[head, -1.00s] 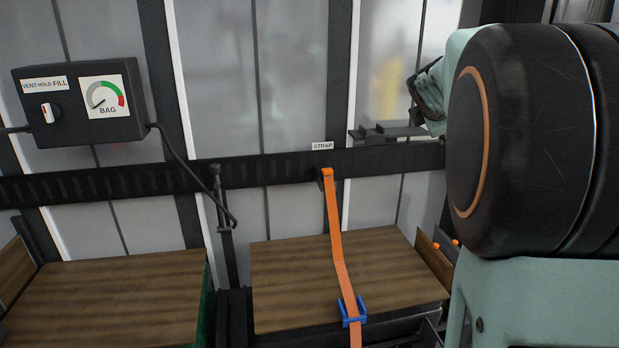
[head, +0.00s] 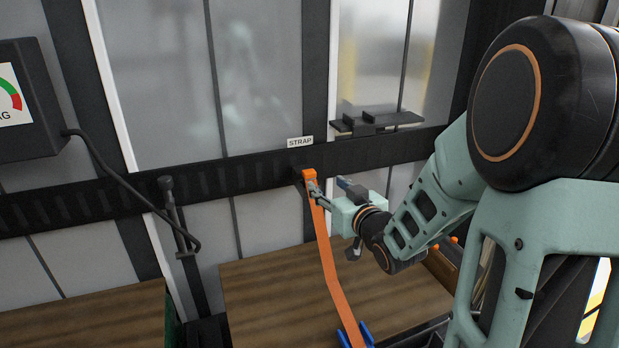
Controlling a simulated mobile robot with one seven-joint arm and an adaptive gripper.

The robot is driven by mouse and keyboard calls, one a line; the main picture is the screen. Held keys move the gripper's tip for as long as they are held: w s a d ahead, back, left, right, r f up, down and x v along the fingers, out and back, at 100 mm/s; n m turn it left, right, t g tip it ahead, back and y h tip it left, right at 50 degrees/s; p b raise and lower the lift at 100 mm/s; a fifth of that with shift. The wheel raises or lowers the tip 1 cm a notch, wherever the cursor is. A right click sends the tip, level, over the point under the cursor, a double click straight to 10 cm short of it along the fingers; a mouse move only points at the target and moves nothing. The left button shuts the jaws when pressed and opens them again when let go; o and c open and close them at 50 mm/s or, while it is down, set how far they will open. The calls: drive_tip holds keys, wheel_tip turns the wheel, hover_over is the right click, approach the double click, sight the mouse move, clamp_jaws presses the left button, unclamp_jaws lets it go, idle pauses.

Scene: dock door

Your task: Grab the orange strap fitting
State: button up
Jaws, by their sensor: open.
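The orange strap fitting (head: 309,174) sits on the black slotted rail under the STRAP label (head: 300,142). The orange strap (head: 332,275) hangs from it and runs down over the wooden-topped load to a blue piece (head: 362,335) at the bottom edge. My gripper (head: 326,193) reaches in from the right, its fingers apart. One finger appears beside or in front of the strap just below the fitting; I cannot tell whether it touches. The other finger is to the right.
The black rail (head: 235,181) crosses the wall. A small black shelf (head: 375,124) is above right. Wooden load tops (head: 265,285) fill the lower area.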

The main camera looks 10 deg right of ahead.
sight(311, 175)
drive_tip(key=shift+a+f+x, duration=0.15)
drive_tip(key=shift+x, duration=2.5)
drive_tip(key=shift+a+f+x, duration=0.15)
drive_tip(key=shift+x, duration=2.5)
drive_tip(key=shift+s, duration=0.15)
clamp_jaws()
drive_tip(key=shift+r, duration=0.1)
